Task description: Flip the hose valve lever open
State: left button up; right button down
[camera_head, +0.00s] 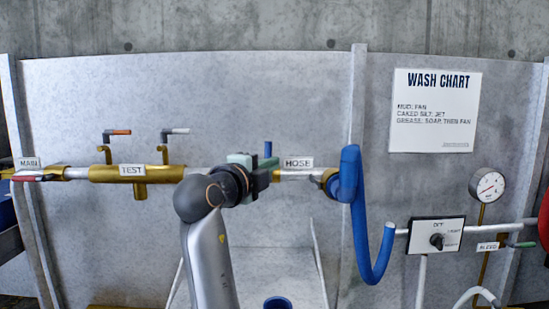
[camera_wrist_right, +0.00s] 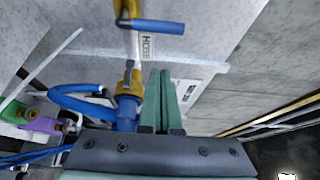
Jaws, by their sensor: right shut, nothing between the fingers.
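The hose valve lever (camera_head: 268,149) is a blue handle on the pipe just left of the HOSE label (camera_head: 298,162). It stands upright, across the pipe. In the right wrist view the blue lever (camera_wrist_right: 158,26) sticks out sideways from a brass valve body (camera_wrist_right: 127,10). My right gripper (camera_head: 266,172) is in front of the pipe and hides much of the valve. In its wrist view its green fingers (camera_wrist_right: 156,100) are together and empty, with the lever beyond the tips and apart from them in the picture. My left gripper is not in view.
The brass TEST section (camera_head: 110,173) with two small levers lies left. A dial box (camera_head: 435,234), a gauge (camera_head: 487,186) and a wash chart (camera_head: 434,112) are right.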

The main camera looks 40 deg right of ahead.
pick_arm(q)
jog(key=p, duration=0.1)
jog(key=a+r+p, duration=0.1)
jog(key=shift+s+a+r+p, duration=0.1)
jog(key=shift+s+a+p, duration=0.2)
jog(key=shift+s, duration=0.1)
pick_arm(e)
jog(key=w+d, duration=0.6)
jog(key=shift+a, duration=0.1)
jog(key=shift+f, duration=0.1)
